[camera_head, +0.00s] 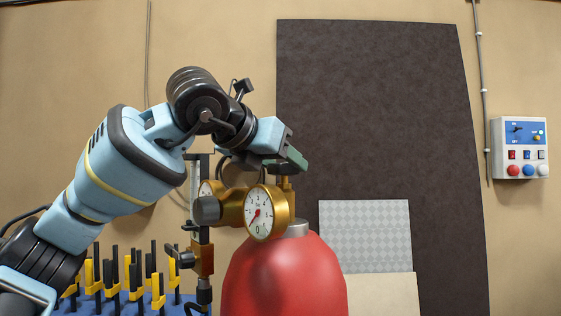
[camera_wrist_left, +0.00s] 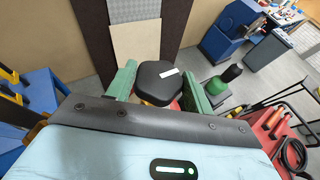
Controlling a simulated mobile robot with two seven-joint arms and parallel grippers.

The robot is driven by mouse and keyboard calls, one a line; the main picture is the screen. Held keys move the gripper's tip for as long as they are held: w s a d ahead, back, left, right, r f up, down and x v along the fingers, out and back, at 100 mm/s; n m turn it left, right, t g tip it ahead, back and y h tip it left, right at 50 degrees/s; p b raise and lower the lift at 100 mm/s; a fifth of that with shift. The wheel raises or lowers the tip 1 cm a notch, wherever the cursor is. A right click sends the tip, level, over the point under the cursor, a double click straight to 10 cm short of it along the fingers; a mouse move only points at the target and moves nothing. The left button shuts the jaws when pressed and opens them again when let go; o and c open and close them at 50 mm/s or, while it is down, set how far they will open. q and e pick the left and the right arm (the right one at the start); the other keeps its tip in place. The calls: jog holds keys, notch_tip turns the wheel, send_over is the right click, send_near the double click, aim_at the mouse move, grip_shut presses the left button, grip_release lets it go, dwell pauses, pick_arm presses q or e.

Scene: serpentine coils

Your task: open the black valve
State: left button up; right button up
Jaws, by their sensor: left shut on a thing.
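A red gas cylinder (camera_head: 285,280) stands upright in the head view, with a brass regulator and a round white gauge (camera_head: 259,212) on top. The gauge's red needle points to the lower left. My left gripper (camera_head: 288,160) is at the top of the brass valve stem (camera_head: 286,190). In the left wrist view the black valve (camera_wrist_left: 160,82) is a rounded knob with a white mark on top. The green fingers of my left gripper (camera_wrist_left: 159,90) are shut on it from both sides. My right gripper is not in view.
A blue rack (camera_head: 130,300) with several yellow and black clamps stands at the lower left. A control box (camera_head: 520,148) hangs on the right wall. Dark and checkered panels (camera_head: 365,235) lean behind the cylinder. The wrist view shows a red cart (camera_wrist_left: 275,130) at right.

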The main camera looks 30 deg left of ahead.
pick_arm(q)
jog(key=shift+y, duration=0.4)
jog(key=n+y, duration=0.4)
jog(key=shift+d+n+g+y, duration=0.3)
jog(key=shift+y, duration=0.1)
jog(key=n+g+y, duration=0.1)
jog(key=n+y, duration=0.1)
jog(key=n+g+y, duration=0.1)
jog(key=n+y, duration=0.1)
jog(key=shift+w+d+r+n+g+y, duration=0.1)
jog(key=shift+d+r+n+g+y, duration=0.1)
jog(key=shift+n+g+y, duration=0.2)
jog(key=n+g+y, duration=0.1)
jog(key=n+g, duration=0.1)
jog(key=n+g+y, duration=0.2)
jog(key=n+g, duration=0.1)
jog(key=shift+w+d, duration=0.1)
jog(key=shift+w, duration=0.1)
jog(key=shift+w+n+g+y, duration=0.2)
jog(key=shift+n+g+y, duration=0.5)
jog(key=shift+n+g, duration=1)
jog(key=shift+f+g, duration=0.1)
jog(key=shift+g, duration=0.2)
jog(key=o, duration=1)
